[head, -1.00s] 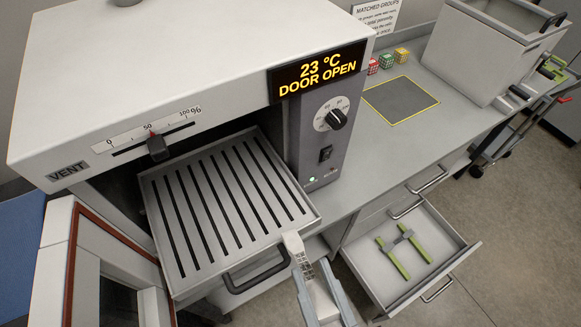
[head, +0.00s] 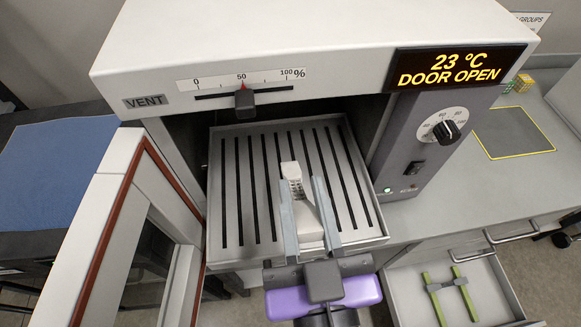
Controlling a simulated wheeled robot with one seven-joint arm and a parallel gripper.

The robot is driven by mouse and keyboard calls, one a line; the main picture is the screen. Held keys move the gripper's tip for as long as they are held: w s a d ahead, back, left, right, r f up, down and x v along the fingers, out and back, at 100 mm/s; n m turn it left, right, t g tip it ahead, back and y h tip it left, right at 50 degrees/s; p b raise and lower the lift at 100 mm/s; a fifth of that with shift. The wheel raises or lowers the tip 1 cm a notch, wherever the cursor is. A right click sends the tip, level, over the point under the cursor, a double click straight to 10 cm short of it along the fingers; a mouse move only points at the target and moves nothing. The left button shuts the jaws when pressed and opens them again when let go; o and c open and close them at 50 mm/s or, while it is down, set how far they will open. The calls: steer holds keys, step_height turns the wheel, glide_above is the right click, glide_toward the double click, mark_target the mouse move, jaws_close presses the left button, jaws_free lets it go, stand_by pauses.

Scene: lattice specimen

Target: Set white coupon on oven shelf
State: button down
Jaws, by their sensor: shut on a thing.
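The white coupon (head: 308,222) is a pale bar with a small lattice section near its far end. My gripper (head: 303,193) is shut on it, with one grey finger along each side. In the head view the coupon appears over the front middle of the slotted oven shelf (head: 240,190), its far end pointing into the oven. I cannot tell whether it touches the shelf or is held above it. The shelf is pulled out of the oven, and its front handle is largely hidden by my gripper.
The oven door (head: 125,235) stands open at the left. The oven's top housing (head: 300,45) overhangs the shelf's back. The shelf's slotted surface is clear around the coupon.

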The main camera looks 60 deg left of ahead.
mark_target(292, 173)
steer(key=shift+w+a+f+b, duration=0.15)
steer(key=shift+w+a+b, duration=0.05)
steer(key=shift+a+b, duration=0.4)
steer(key=shift+w+a+f+b, duration=0.15)
steer(key=shift+a+b, duration=0.4)
steer(key=b+x, duration=0.2)
steer(key=b, duration=0.1)
steer(key=shift+b, duration=0.35)
steer(key=x, duration=0.3)
steer(key=p+x, duration=0.1)
steer(key=x, duration=0.1)
steer(key=shift+a+r, duration=0.3)
steer(key=shift+r, duration=0.05)
step_height(292, 173, down, 2)
steer(key=shift+w+a+f, duration=0.1)
steer(key=shift+f, duration=0.05)
step_height(292, 173, down, 4)
steer(key=shift+f, duration=0.2)
steer(key=shift+w+a+f, duration=0.1)
steer(key=shift+a+f, duration=0.1)
steer(key=shift+f, duration=0.05)
steer(key=shift+f, duration=0.1)
steer(key=c, duration=1.1)
jaws_free()
steer(key=shift+c, duration=0.2)
